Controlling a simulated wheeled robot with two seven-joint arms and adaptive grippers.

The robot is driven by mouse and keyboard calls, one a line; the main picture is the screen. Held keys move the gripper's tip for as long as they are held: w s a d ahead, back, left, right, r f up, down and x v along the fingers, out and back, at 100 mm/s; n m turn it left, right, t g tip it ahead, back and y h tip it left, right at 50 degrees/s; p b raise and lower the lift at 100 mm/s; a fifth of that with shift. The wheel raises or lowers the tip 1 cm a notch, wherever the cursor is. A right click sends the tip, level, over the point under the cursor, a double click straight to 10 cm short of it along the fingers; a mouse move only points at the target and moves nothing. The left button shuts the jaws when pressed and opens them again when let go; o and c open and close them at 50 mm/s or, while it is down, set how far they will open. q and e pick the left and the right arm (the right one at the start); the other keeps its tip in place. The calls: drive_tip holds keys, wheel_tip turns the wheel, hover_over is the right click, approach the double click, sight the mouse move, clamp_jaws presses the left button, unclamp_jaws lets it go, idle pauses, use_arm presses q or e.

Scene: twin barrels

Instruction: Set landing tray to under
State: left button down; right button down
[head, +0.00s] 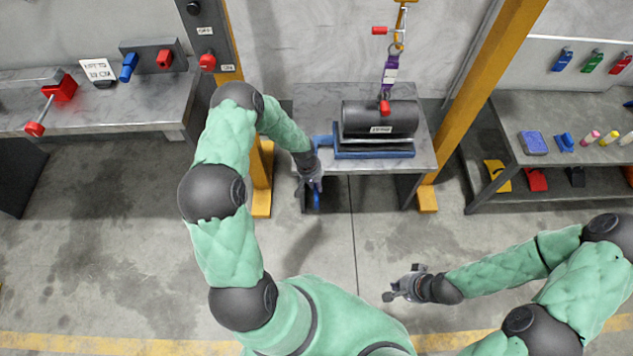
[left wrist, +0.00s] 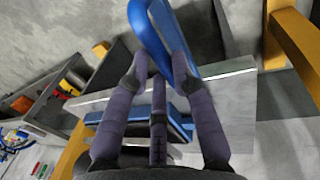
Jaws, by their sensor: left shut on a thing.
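A blue tray (head: 372,153) lies on the grey table, under a dark barrel (head: 380,119) with a white label. A blue part shows at the tray's left end, near my left gripper. My left gripper (head: 314,183) is at the table's front left edge. In the left wrist view its fingers (left wrist: 160,75) are closed on a blue loop-shaped handle (left wrist: 150,35); how that handle joins the tray is not clear. My right gripper (head: 402,284) is empty over the floor in front of the table and looks open.
A purple strap (head: 390,72) with a red knob hangs from a hook above the barrel. Yellow posts (head: 478,100) flank the table. A workbench (head: 110,100) stands left and a shelf bench (head: 510,150) right. The floor in front is clear.

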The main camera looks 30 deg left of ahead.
use_arm(q)
drive_tip(key=shift+s+d+f, duration=0.15)
drive_tip(key=shift+s+d, duration=0.05)
drive_tip(key=shift+s, duration=0.15)
drive_tip(key=c, duration=1.1)
unclamp_jaws()
drive_tip(key=shift+o, duration=0.2)
drive_tip(key=shift+w+a, duration=0.1)
drive_tip(key=shift+r, duration=0.3)
wheel_tip(320, 180, up, 11)
drive_tip(key=s+a, duration=0.1)
drive_tip(key=a, duration=0.1)
drive_tip(key=shift+r, duration=0.15)
drive_tip(key=shift+s+d, duration=0.1)
